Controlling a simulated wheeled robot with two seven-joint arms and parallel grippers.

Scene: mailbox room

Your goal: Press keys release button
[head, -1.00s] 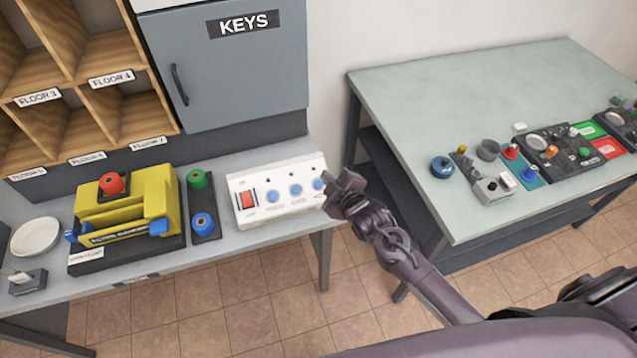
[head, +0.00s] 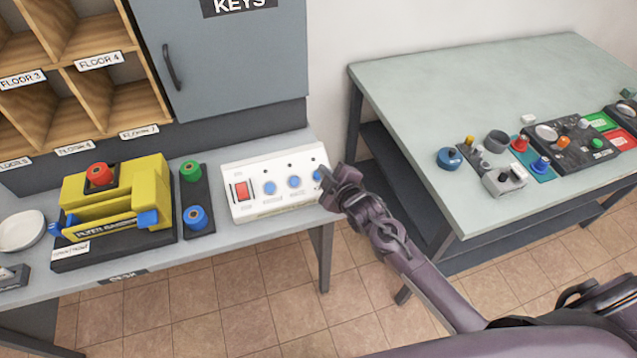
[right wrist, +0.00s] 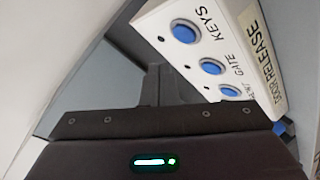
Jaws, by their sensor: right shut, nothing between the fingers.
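The KEYS button appears to be the rightmost blue one (head: 318,175) in the head view. My right gripper (head: 331,183) is shut and empty, at the box's right end close to that button; contact cannot be told. Its fingers (right wrist: 170,84) also show in the right wrist view. My left gripper is out of view.
A grey KEYS cabinet (head: 235,65) hangs behind the desk. Left of the box are green and blue spools on a black base (head: 203,177) and a yellow device (head: 120,190). A green-topped table (head: 420,90) with several small devices stands right, across a floor gap.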

